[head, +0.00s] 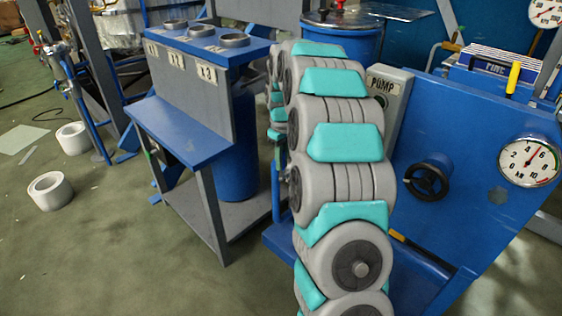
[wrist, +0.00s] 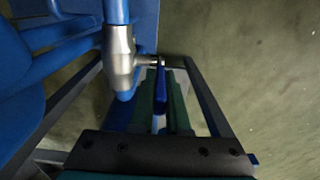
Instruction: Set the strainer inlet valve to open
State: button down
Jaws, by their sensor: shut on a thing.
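In the wrist view a silver valve body (wrist: 121,58) sits on a blue pipe (wrist: 117,12); I take it for the strainer inlet valve. A short stem leads right from it to a blue lever handle (wrist: 160,88). My gripper (wrist: 163,90) has its dark green fingers on both sides of this lever and is shut on it. In this picture the lever runs roughly alongside the pipe; its true angle is hard to judge. In the head view my arm hides the gripper and the lever.
A blue bench (head: 180,130) with ring holders stands left of my arm. At right is a blue panel (head: 450,235) with a black handwheel (head: 427,180), a gauge (head: 529,162) and a PUMP box (head: 388,85). White rolls (head: 50,190) lie on the open floor at left.

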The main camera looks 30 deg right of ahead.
jog(key=shift+s+d+f+t+y+b, duration=0.1)
jog(key=shift+s+d+t+y+b, duration=0.05)
jog(key=shift+s+t+b, duration=0.35)
jog(key=shift+s+d+f+t+y+b, duration=0.15)
jog(key=shift+s+t+b, duration=0.1)
jog(key=shift+t+b, duration=0.25)
jog(key=shift+s+d+r+t+b, duration=0.1)
jog(key=shift+s+t+b, duration=0.05)
jog(key=shift+t+b, duration=0.2)
jog(key=c, duration=0.9)
grip_release()
jog(key=shift+r, duration=0.15)
jog(key=v, duration=0.7)
jog(key=shift+r, duration=0.3)
jog(key=shift+d, duration=0.1)
